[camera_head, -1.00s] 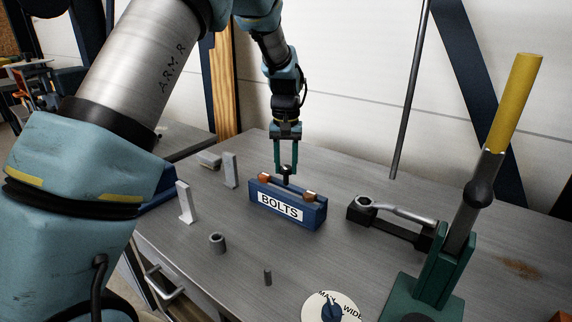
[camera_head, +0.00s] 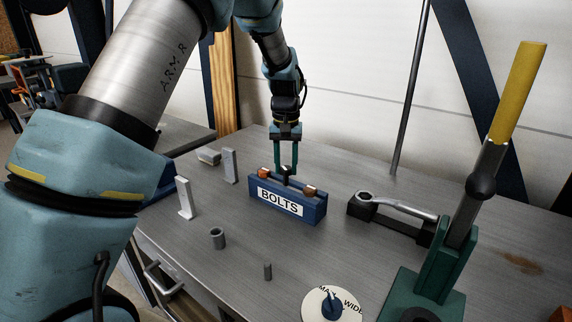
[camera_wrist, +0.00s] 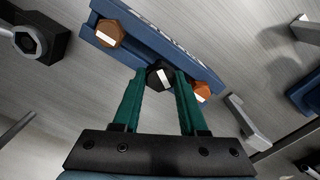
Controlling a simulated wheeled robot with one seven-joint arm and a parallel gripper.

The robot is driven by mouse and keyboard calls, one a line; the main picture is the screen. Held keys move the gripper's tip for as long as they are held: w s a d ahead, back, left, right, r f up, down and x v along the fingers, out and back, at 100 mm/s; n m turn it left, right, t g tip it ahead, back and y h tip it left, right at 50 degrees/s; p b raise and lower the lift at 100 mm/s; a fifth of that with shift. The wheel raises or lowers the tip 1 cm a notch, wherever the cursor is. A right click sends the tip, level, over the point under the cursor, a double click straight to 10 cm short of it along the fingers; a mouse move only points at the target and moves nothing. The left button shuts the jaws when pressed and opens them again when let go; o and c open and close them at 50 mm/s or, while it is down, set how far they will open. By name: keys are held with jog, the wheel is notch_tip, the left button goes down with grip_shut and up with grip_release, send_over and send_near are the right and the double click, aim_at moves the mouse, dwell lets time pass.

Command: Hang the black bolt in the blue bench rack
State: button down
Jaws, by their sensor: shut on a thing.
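The blue bench rack (camera_head: 310,212), labelled BOLTS, stands on the metal bench; its top edge also shows in the wrist view (camera_wrist: 190,52). My gripper (camera_head: 286,172) is directly over the middle of the rack, its green fingers (camera_wrist: 158,92) shut on the black bolt (camera_wrist: 160,74). The bolt's dark hex head shows between the fingertips, level with the rack's top, between two copper-coloured bolts (camera_wrist: 110,32) (camera_wrist: 202,92) seated in the rack. The bolt's shank is hidden, so I cannot tell whether it rests in the slot.
A wrench on a black holder (camera_head: 400,210) and a green lever stand (camera_head: 440,270) are on the right. A grey tube (camera_head: 217,238), a small pin (camera_head: 267,271), a round dial (camera_head: 331,304) and pale brackets (camera_head: 184,198) stand around the rack.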

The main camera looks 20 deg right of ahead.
aim_at(286, 167)
jog(key=shift+f+b, duration=0.9)
jog(key=shift+f, duration=0.75)
jog(key=shift+c, duration=1.8)
grip_release()
notch_tip(286, 167, up, 11)
jog(key=b, duration=0.3)
jog(key=shift+f, duration=0.1)
